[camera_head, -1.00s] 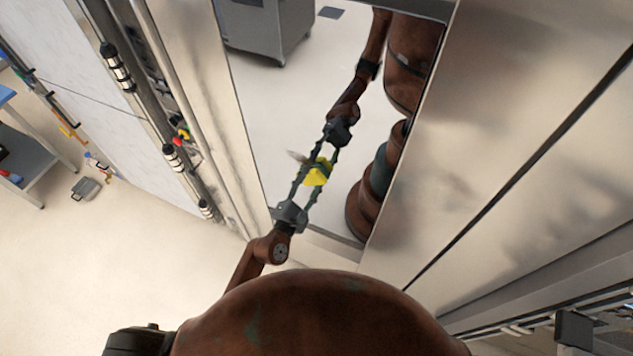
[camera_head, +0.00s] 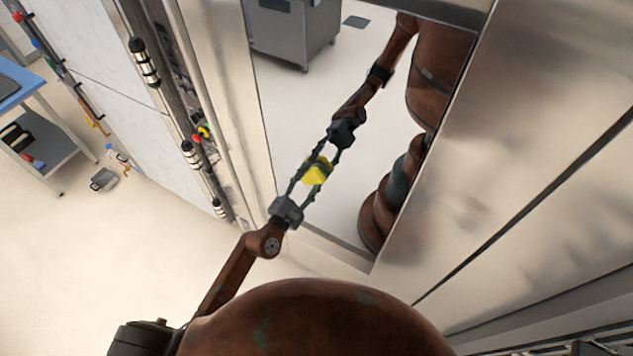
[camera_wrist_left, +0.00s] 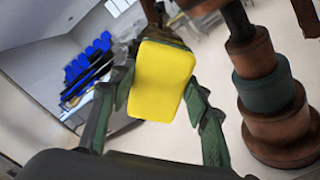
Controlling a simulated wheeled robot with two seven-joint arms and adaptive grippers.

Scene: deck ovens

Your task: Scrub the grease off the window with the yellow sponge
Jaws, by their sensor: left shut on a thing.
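The yellow sponge (camera_head: 317,173) is held between the fingers of my left gripper (camera_head: 304,186), which is shut on it. It is at the tall, mirror-like window (camera_head: 290,110), against or very close to the glass; exact contact is hard to tell. The reflected arm and gripper meet mine at the sponge. In the left wrist view the sponge (camera_wrist_left: 162,80) is a plain yellow block facing the camera, with a green-grey finger on each side. I cannot make out grease on the glass; the sponge and gripper hide part of it. My right gripper is out of view.
A metal frame (camera_head: 240,120) edges the window on the left, and a broad steel panel (camera_head: 530,130) stands to the right. A blue-topped table (camera_head: 20,90) stands at far left. The pale floor (camera_head: 70,260) at lower left is mostly clear.

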